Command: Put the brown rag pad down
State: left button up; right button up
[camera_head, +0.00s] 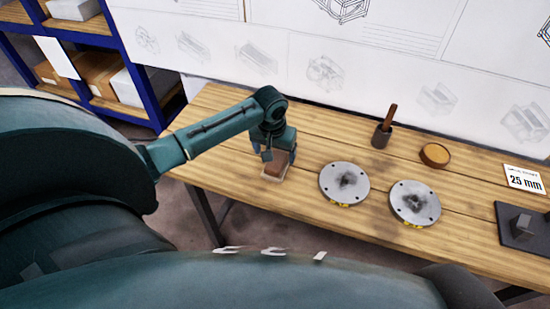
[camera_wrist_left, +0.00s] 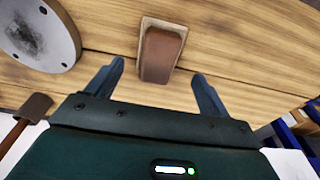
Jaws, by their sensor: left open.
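The brown rag pad (camera_head: 275,168) sits at the left part of the wooden table, on a thin pale tray-like base. In the left wrist view the brown rag pad (camera_wrist_left: 160,55) lies just beyond and between the fingers. My left gripper (camera_head: 279,153) is directly over the pad in the head view. In the left wrist view the left gripper (camera_wrist_left: 158,82) is open, with a finger on each side and clear gaps to the pad. Whether the pad's underside rests fully on its base is hidden. My right gripper is not in view.
Two grey round plates (camera_head: 344,184) (camera_head: 415,203) with dark smudges lie to the right of the pad. A "25 mm" card (camera_head: 524,179) and a dark plate with a block (camera_head: 522,224) are at far right.

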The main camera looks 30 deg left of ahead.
pick_arm(q)
notch_tip(320, 180, up, 6)
jog(key=s+d+f, duration=0.1)
jog(key=d+f, duration=0.1)
jog(key=s+d+f+m+t+h, duration=0.1)
jog(key=s+d+f, duration=0.1)
jog(key=d, duration=0.1)
jog(key=s+d+f+m, duration=0.1)
jog(key=d+f, duration=0.1)
jog(key=d, duration=0.1)
jog(key=shift+s+f+t+h, duration=0.15)
jog(key=shift+f+t+h, duration=0.15)
jog(key=shift+h, duration=0.1)
jog(key=s+d+m+t+h, duration=0.1)
jog(key=s+d+m+t, duration=0.1)
jog(key=s, duration=0.5)
jog(key=s+d+m+t+h, duration=0.1)
jog(key=s+d+m+t, duration=0.1)
jog(key=s+d+t, duration=0.3)
jog(key=shift+s+d+r+t, duration=0.25)
jog(key=shift+s+d+t, duration=0.05)
jog(key=shift+s+d, duration=0.65)
